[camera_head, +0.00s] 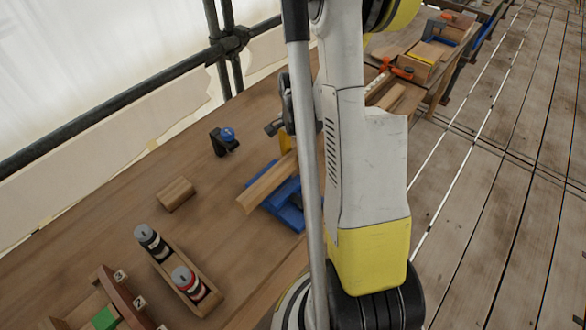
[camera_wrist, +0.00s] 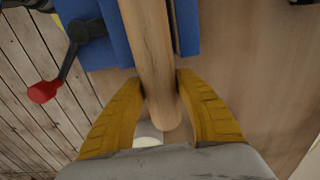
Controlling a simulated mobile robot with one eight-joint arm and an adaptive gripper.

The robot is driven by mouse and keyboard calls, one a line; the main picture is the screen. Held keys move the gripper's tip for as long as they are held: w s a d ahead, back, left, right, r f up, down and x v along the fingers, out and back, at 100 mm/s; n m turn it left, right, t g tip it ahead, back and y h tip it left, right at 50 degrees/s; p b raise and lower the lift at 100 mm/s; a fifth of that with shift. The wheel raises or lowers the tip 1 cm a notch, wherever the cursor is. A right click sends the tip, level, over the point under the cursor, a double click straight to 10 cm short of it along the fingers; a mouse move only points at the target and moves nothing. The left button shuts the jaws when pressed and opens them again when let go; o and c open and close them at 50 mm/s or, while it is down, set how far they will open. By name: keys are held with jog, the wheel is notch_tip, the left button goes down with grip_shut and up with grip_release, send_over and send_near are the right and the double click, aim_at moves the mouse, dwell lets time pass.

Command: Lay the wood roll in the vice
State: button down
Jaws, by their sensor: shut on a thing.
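The wood roll (camera_wrist: 155,45) is a long pale-brown round bar. In the wrist view my gripper (camera_wrist: 160,84) has its yellow fingers on both sides of the roll near its close end. The blue vice (camera_wrist: 108,48) has its jaws on either side of the roll, which runs along the gap between them. In the head view the roll (camera_head: 266,186) lies slightly tilted over the blue vice (camera_head: 289,215). I cannot tell whether it rests on the vice floor. My arm hides part of the vice and most of the gripper there.
A red-knobbed vice handle (camera_wrist: 43,91) sticks out to the left. On the bench are a wooden block (camera_head: 176,194), a black stand with a blue knob (camera_head: 225,141), a wooden tray (camera_head: 214,298) with two canisters, and a numbered box (camera_head: 128,290). Bare bench lies between them.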

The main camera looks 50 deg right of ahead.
jog(key=shift+w+a+f, duration=0.15)
jog(key=shift+w+f, duration=0.05)
jog(key=shift+w, duration=0.05)
jog(key=shift+f+b, duration=0.75)
jog(key=shift+f, duration=1.2)
jog(key=shift+f, duration=0.2)
jog(key=c, duration=0.9)
grip_release()
jog(key=shift+c, duration=0.2)
jog(key=shift+r, duration=0.1)
